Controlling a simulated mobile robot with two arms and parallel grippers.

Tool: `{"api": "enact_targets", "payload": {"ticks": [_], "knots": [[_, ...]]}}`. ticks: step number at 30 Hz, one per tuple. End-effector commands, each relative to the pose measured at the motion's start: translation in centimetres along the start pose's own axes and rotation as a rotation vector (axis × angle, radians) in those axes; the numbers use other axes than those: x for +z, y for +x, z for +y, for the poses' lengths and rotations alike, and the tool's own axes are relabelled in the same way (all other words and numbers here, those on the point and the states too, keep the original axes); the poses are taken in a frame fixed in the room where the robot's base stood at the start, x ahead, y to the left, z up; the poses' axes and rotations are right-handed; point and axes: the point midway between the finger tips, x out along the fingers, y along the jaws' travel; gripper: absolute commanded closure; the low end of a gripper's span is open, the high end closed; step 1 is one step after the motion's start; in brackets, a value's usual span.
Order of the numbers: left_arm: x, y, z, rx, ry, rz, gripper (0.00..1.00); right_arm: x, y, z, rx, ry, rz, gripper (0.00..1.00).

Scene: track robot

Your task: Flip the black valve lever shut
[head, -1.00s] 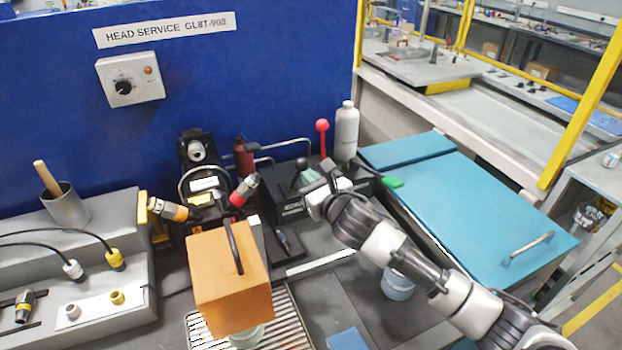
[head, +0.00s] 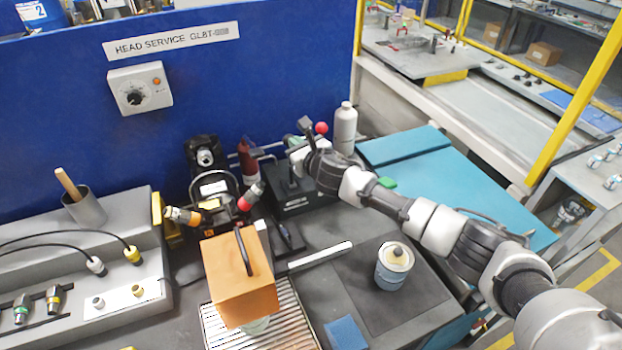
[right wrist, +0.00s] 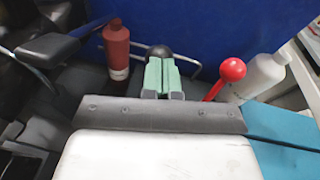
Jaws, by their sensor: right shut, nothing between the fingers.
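The black lever shows in the right wrist view as a round black knob (right wrist: 158,50), just beyond the fingertips; its stem is hidden behind them. In the head view a dark upright stem (head: 291,172) rises from the dark box (head: 308,198). My right gripper (head: 294,141) is above and behind that box, its green fingers (right wrist: 161,76) shut with nothing between them. I cannot tell whether they touch the knob. A red-knobbed lever (right wrist: 232,70) stands to the right, apart from the fingers; its knob also shows in the head view (head: 321,128). My left gripper is not in view.
A dark red bottle (right wrist: 116,48) stands left of the fingers, and a white bottle (head: 345,125) right of the red lever. A metal rail (right wrist: 190,58) runs behind. The blue wall (head: 270,70) closes the back. An orange block (head: 238,282) and a tin (head: 394,266) are nearer.

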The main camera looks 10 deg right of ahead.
Motion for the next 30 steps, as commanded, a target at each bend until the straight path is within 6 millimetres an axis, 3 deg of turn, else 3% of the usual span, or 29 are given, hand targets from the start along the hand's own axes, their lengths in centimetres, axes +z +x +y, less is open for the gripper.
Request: {"api": "enact_targets", "payload": {"ticks": [12,30], "knots": [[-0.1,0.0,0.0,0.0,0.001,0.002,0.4,0.7,2.4,-0.4,0.0,0.0,-0.001,1.0],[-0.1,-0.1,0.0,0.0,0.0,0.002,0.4,1.0,2.4,-0.6,-0.001,0.0,-0.004,1.0]]}}
